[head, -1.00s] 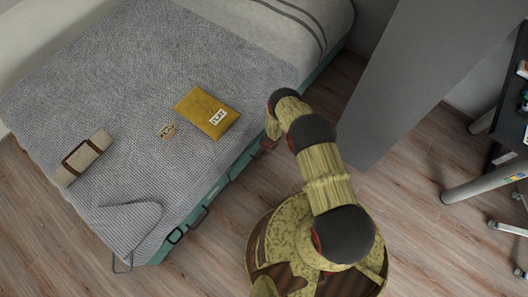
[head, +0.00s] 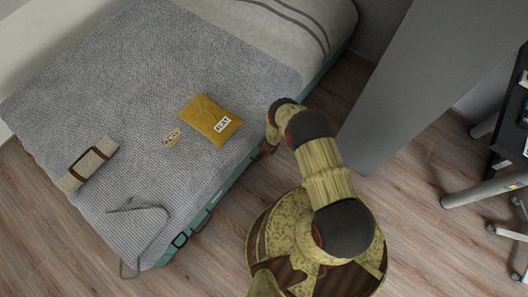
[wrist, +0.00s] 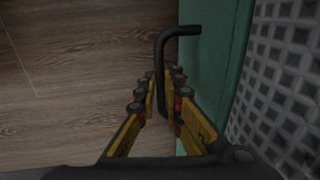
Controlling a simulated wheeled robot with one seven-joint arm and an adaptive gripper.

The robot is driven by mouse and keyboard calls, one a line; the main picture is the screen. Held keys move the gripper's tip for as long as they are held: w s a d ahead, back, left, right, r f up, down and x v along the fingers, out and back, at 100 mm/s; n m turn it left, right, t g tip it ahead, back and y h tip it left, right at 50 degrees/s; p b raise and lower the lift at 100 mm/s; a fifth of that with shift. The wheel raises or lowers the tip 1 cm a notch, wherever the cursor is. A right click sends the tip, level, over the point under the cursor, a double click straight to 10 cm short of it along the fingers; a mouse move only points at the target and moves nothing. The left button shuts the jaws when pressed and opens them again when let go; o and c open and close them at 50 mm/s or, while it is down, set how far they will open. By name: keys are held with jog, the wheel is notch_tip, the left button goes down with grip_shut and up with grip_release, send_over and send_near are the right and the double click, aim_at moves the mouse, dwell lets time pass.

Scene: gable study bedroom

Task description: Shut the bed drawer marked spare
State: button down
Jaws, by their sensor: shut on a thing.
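The bed's teal side (head: 233,182) with its drawer fronts runs diagonally along the near edge of the bed. In the wrist view a teal front (wrist: 215,50) stands beside the wood floor. A dark bar handle (wrist: 180,31) sticks out from it. My gripper (wrist: 163,78) is shut on this handle, with its fingers on both sides of the bar. In the head view my gripper (head: 265,151) is at the bed's side, partly hidden by my arm. No "spare" marking is legible, so I cannot tell which drawer this is.
On the grey blanket (head: 110,120) lie a mustard envelope (head: 205,112), a small tag (head: 172,137) and a strapped beige roll (head: 88,165). Another handle (head: 181,240) is farther down the bed side. A grey panel (head: 420,75) and a desk leg (head: 480,190) stand right. Floor is clear at lower left.

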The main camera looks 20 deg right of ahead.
jog(key=shift+w+a, duration=0.1)
jog(key=shift+w, duration=0.1)
jog(key=c, duration=2)
grip_release()
jog(key=shift+w, duration=0.1)
jog(key=shift+o, duration=0.5)
jog(key=shift+r, duration=0.1)
notch_tip(320, 180, up, 12)
jog(key=s+d, duration=0.1)
jog(key=s, duration=0.1)
jog(key=shift+d+f, duration=0.15)
jog(key=shift+f, duration=0.05)
